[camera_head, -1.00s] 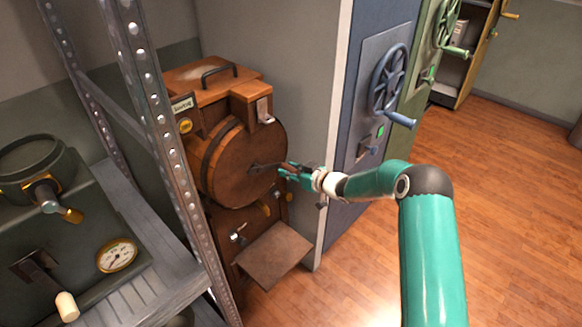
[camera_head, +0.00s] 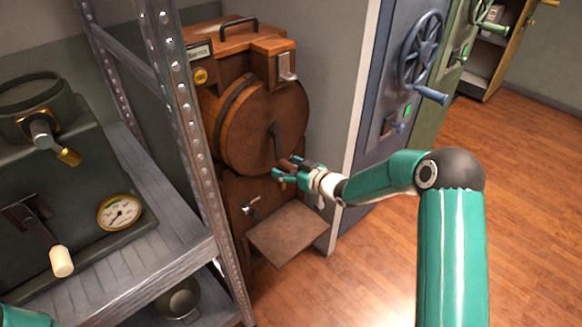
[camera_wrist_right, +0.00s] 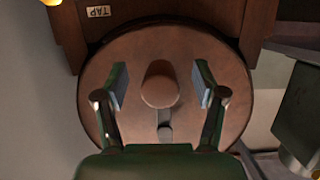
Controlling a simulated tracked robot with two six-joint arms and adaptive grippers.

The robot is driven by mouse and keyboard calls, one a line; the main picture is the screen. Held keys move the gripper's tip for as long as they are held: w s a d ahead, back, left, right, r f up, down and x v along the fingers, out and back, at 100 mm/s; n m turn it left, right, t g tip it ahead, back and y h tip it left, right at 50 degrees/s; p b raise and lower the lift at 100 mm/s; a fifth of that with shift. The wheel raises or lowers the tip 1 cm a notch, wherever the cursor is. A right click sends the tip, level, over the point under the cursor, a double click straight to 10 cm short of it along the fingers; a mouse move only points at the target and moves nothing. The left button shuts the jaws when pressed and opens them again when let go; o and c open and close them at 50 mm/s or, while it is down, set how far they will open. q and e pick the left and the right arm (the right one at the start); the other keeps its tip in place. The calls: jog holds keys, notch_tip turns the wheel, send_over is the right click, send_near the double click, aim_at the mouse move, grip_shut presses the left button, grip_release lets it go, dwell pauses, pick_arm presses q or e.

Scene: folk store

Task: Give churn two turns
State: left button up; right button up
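The churn is a brown wooden machine with a round drum face (camera_head: 240,130) in the head view. Its dark crank arm (camera_head: 276,140) runs from the hub down to a brown grip. My right gripper (camera_head: 286,170) is at that grip, at the lower part of the drum face. In the right wrist view, the crank grip (camera_wrist_right: 160,84) stands between the two fingers (camera_wrist_right: 160,88), with a visible gap on each side. The fingers are apart, around the grip but not seen touching it. My left gripper is out of view.
A metal shelf rack (camera_head: 190,130) stands left of the churn, holding a dark machine with a gauge (camera_head: 120,212). A brown tray (camera_head: 285,232) juts out below the drum. A blue cabinet with a handwheel (camera_head: 420,48) stands to the right. The wood floor (camera_head: 540,200) is clear.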

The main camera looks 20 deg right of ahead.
dwell(0.5)
jog(key=v, duration=0.9)
jog(key=shift+p, duration=0.45)
dwell(0.3)
